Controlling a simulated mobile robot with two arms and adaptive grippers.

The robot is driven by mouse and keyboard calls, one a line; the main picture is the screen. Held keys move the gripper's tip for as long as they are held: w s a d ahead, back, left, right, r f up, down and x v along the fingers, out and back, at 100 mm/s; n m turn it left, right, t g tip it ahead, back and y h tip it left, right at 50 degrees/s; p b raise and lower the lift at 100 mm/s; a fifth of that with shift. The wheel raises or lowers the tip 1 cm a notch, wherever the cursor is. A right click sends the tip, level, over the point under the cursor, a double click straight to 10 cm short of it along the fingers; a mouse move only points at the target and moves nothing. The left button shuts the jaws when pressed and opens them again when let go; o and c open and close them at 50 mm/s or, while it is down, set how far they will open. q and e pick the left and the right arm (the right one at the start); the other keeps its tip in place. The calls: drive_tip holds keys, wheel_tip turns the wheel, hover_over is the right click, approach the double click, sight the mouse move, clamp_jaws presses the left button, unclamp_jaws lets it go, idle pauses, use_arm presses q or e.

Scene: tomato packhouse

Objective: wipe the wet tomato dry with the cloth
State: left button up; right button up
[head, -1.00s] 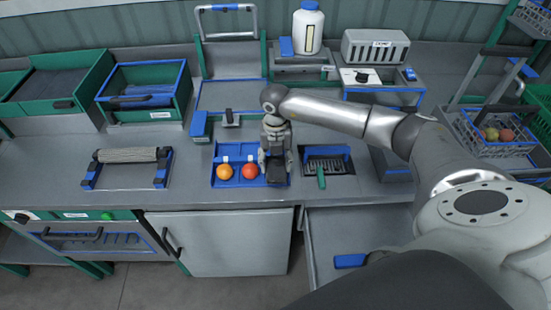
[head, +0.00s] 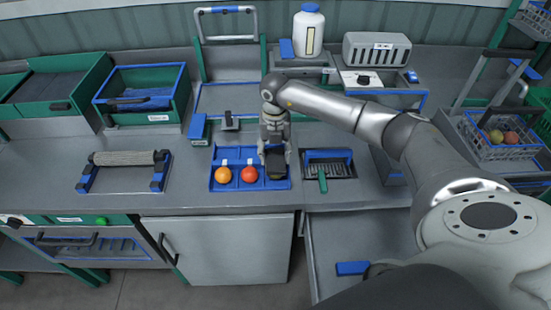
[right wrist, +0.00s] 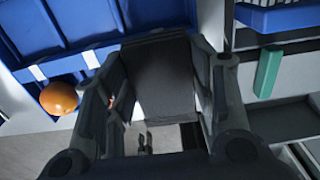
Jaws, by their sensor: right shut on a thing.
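A blue tray (head: 237,184) stands on the bench in the head view. An orange tomato (head: 223,175) lies in its left part and a red tomato (head: 249,174) in its middle. I cannot tell which is wet. My right gripper (head: 275,164) is over the tray's right part, just right of the red tomato. It is shut on a dark, flat thing that looks like a folded cloth (right wrist: 165,80). The right wrist view shows it between the fingers, with the orange tomato (right wrist: 58,98) at left and the red one mostly hidden behind a finger. My left gripper is out of view.
A grate with a green-handled tool (head: 322,180) is right of the tray. A roller on a stand (head: 124,158) is at left. A green bin (head: 172,105) holds blue folded cloth. A white bottle (head: 308,30) stands behind. The bench between roller and tray is clear.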

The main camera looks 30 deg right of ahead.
drive_tip(key=shift+d+f, duration=0.1)
drive_tip(key=shift+f, duration=0.05)
drive_tip(key=shift+w+d+r+p, duration=0.1)
drive_tip(key=shift+w+r+p, duration=0.05)
drive_tip(key=shift+r+p, duration=2)
drive_tip(key=shift+r, duration=1)
